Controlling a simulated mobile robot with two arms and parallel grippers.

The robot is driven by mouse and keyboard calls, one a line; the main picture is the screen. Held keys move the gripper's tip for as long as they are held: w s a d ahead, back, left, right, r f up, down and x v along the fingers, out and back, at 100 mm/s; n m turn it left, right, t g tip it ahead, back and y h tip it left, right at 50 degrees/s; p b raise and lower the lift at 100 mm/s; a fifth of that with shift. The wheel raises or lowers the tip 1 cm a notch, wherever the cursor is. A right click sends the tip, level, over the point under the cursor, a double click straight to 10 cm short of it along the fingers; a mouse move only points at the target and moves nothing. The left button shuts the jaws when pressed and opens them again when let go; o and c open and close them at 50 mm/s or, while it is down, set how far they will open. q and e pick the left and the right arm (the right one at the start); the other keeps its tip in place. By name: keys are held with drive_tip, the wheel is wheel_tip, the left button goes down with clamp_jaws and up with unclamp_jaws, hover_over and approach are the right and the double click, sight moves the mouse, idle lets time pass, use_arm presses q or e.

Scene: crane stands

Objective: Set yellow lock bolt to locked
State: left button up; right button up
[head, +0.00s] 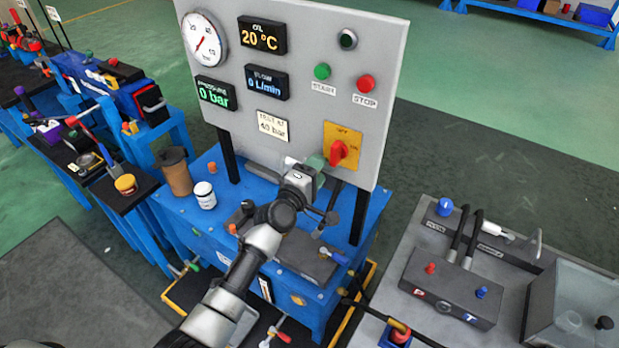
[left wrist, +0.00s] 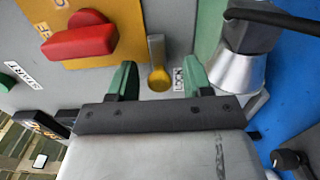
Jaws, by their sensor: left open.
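The yellow lock bolt (left wrist: 158,64) shows in the left wrist view on the grey panel, a short bar with a round knob end. A small LOCK label (left wrist: 179,80) sits right of it. My left gripper (left wrist: 159,76) is open, its green fingers either side of the bolt's knob, with gaps to both sides. I cannot tell the depth between fingertips and bolt. In the head view my left gripper (head: 316,165) is at the panel's lower edge, below the red switch, and hides the bolt. My right gripper is in neither view.
The red rotary switch (head: 339,152) on its yellow plate is close to the left fingers. A silver cone-shaped part (left wrist: 238,72) is right of them in the wrist view. The grey panel (head: 300,110) stands on a blue bench (head: 222,222) with a white jar (head: 204,195).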

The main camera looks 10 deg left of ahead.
use_arm(q)
drive_tip(key=v, duration=1)
drive_tip(key=shift+s, duration=0.25)
drive_tip(key=s+a+f+m+g+y, duration=0.1)
drive_tip(key=s+a+f+m+g, duration=0.3)
drive_tip(key=f, duration=0.7)
drive_tip(key=s+d+f+m+g+y, duration=0.15)
drive_tip(key=s+f, duration=0.45)
drive_tip(key=f, duration=0.6)
drive_tip(key=s+a+f+m+g+y, duration=0.25)
drive_tip(key=s+f, duration=0.25)
drive_tip(key=f, duration=0.6)
drive_tip(key=s+a+f+m+g, duration=0.2)
drive_tip(key=s+f, duration=0.3)
drive_tip(key=s, duration=0.5)
drive_tip(key=s+a+f+m+g+y, duration=0.1)
drive_tip(key=s+f, duration=0.4)
drive_tip(key=s, duration=0.6)
drive_tip(key=s+a+f+m+g, duration=0.3)
drive_tip(key=s+f+m+g, duration=0.1)
drive_tip(key=s, duration=0.6)
drive_tip(key=shift+s+f+m+g+y, duration=0.15)
drive_tip(key=shift+f+m+g+y, duration=0.2)
drive_tip(key=shift+f+m, duration=0.4)
drive_tip(key=shift+f+n, duration=0.1)
drive_tip(key=shift+n, duration=0.15)
